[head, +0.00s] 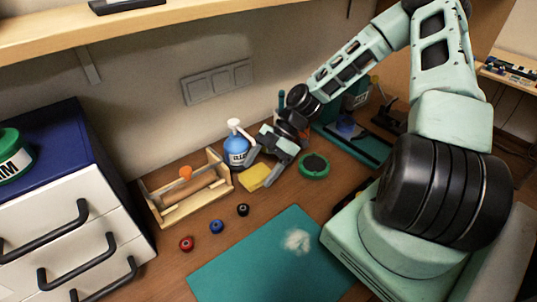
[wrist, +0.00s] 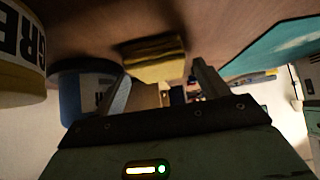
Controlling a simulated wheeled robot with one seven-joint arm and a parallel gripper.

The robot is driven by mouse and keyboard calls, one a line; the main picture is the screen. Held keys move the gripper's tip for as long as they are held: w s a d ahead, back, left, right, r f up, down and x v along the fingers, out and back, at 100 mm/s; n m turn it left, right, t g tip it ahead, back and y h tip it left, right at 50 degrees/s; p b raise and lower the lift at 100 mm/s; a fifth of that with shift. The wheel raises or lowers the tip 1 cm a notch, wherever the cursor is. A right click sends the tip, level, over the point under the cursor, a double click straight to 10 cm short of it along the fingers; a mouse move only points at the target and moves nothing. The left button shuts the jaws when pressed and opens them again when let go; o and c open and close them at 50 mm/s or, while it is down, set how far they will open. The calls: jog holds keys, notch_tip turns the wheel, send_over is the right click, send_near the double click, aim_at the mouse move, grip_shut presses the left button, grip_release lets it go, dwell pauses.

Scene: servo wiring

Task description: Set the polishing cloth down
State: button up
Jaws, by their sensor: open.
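The polishing cloth appears to be the yellow folded piece (head: 253,178) lying on the wooden table, right of the open wooden box. It also shows in the wrist view (wrist: 152,58) as a thick yellow pad, just past my fingertips. My gripper (head: 260,172) is open, with its fingers pointing down at the cloth. In the wrist view my gripper (wrist: 165,84) has its two fingers spread wide, with the cloth between and beyond their tips. Whether a finger still touches the cloth I cannot tell.
A blue pump bottle (head: 237,150) stands close behind my gripper, and a green round tin (head: 314,166) lies to its right. The wooden box (head: 160,204) is at left. Red (head: 186,244), blue (head: 216,227) and black (head: 242,210) spools stand in front. A teal mat (head: 240,272) bears a whitish patch.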

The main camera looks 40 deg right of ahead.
jog(key=b+v, duration=0.1)
jog(key=v, duration=1)
jog(key=shift+d+r, duration=0.2)
